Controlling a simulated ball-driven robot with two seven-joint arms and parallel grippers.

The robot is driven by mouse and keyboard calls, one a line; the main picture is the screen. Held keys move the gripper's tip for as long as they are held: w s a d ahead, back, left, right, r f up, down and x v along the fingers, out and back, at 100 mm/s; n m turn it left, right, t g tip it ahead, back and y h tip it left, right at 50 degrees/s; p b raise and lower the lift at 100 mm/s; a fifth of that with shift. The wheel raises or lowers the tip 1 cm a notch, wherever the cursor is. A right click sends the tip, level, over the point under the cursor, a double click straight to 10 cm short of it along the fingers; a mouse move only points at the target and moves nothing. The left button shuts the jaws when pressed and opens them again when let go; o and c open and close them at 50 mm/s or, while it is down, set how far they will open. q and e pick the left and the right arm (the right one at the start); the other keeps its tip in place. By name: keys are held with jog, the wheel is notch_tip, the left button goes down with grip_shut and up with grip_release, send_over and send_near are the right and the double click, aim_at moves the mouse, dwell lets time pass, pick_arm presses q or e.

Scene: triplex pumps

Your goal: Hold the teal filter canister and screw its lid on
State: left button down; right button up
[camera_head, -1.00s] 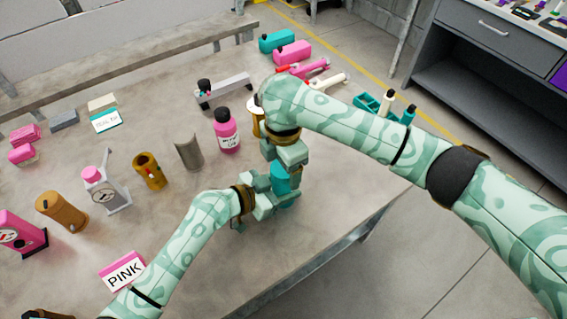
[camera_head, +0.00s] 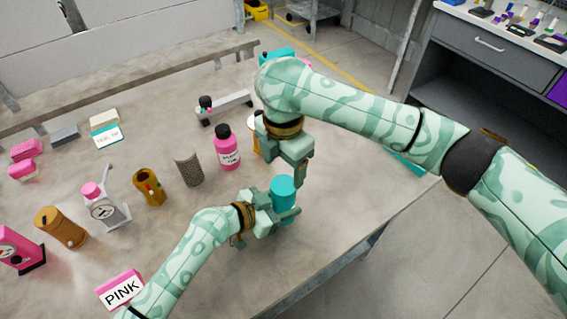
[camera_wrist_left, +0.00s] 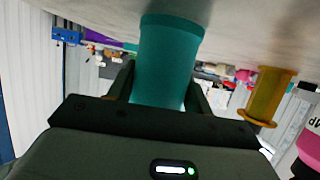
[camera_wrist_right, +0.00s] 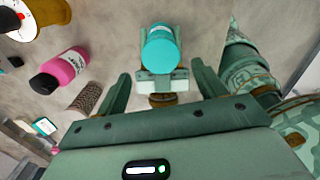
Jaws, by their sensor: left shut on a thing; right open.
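The teal filter canister (camera_head: 284,192) stands upright near the table's right edge. My left gripper (camera_head: 276,212) is shut around its side. The canister also shows between the left fingers in the left wrist view (camera_wrist_left: 166,62). In the right wrist view, its top (camera_wrist_right: 162,45) is a closed, plain teal disc. No separate lid shows, and I cannot tell whether this disc is the lid. My right gripper (camera_head: 298,172) is open and empty, above the canister and pointing down. In the right wrist view, the canister is beyond the spread fingers, apart from them.
A pink bottle (camera_head: 227,147), a curved grey shell (camera_head: 188,170) and a brown cylinder (camera_head: 149,180) stand left of the grippers. A grey-and-pink gauge piece (camera_head: 103,207) is farther left. A PINK sign (camera_head: 121,290) is near my left arm.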

aim_at(284, 185)
jog(key=r+n, duration=0.1)
jog(key=n, duration=0.1)
jog(key=shift+r+n, duration=0.4)
jog(key=shift+f, duration=4)
jog(key=shift+c, duration=0.3)
jog(key=c, duration=0.9)
jog(key=o, duration=1.1)
